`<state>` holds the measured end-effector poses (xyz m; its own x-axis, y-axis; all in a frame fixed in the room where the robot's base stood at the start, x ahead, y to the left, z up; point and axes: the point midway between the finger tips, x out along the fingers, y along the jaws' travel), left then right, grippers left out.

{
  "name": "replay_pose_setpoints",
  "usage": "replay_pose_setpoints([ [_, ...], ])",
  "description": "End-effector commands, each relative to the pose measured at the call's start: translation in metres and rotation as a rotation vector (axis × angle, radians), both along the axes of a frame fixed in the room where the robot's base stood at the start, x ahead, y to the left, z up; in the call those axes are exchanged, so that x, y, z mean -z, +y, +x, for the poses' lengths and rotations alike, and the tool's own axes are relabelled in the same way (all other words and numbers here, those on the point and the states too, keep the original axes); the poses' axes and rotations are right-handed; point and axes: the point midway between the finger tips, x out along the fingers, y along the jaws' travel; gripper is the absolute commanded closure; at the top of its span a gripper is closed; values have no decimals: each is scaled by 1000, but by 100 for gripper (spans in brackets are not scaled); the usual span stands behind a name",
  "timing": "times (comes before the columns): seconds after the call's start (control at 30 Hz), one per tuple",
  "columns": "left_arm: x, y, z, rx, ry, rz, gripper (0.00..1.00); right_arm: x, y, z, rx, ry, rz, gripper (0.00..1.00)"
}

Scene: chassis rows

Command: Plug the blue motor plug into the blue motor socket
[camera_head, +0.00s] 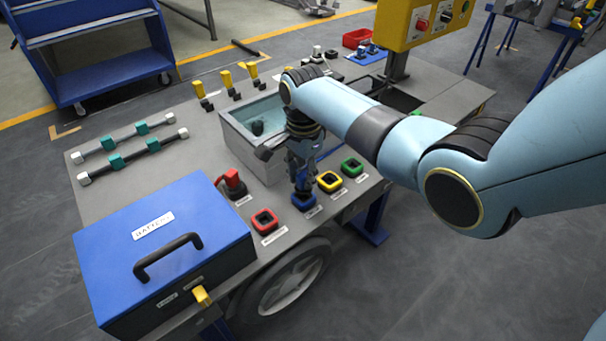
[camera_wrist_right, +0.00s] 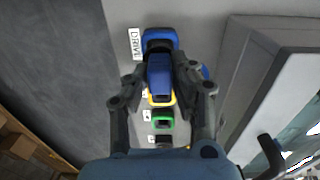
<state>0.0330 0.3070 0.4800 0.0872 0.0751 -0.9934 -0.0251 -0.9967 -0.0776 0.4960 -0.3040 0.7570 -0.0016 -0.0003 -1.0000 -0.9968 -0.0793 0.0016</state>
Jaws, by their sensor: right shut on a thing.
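The blue motor plug (camera_head: 303,181) is held upright in my right gripper (camera_head: 302,160), directly over the blue motor socket (camera_head: 304,203) at the front edge of the grey deck. In the right wrist view the plug (camera_wrist_right: 160,75) sits between both fingers of the right gripper (camera_wrist_right: 159,82). The blue socket's rim (camera_wrist_right: 157,32) shows just beyond it. The plug's lower end overlaps the socket opening in both views. I cannot tell how far it is inside. My left gripper is not in view.
A red socket (camera_head: 265,221) is left of the blue one, yellow (camera_head: 329,181) and green (camera_head: 352,167) sockets to its right. A red plug (camera_head: 233,183) stands behind. A walled grey bin (camera_head: 240,145) is close behind the gripper. A blue battery box (camera_head: 165,245) stands at left.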

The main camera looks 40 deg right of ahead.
Motion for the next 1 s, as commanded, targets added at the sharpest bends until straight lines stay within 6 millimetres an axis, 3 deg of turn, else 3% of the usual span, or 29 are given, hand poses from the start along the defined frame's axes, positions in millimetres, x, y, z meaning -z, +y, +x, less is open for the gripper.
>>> replay_pose_setpoints([
  [1.0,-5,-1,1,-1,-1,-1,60,1,0,0,0,0,0,100],
])
